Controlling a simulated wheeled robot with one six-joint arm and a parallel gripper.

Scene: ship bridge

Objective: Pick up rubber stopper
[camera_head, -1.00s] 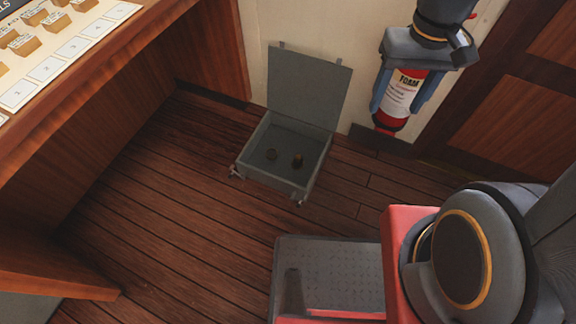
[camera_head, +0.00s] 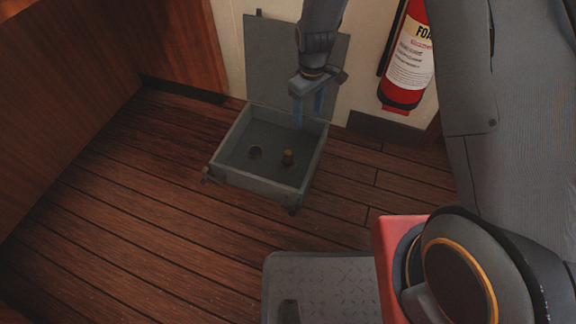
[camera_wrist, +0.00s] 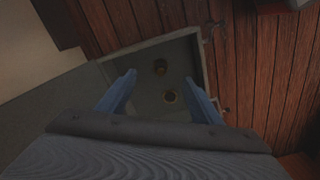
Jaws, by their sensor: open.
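I cannot tell for sure which is the rubber stopper. My gripper (camera_head: 308,108) points down with blue fingers spread and empty, above the back right of the box.
The box's raised lid (camera_head: 270,60) leans at the wall behind my gripper. A red fire extinguisher (camera_head: 408,60) hangs at the right. The plank floor (camera_head: 120,210) left of the box is clear.

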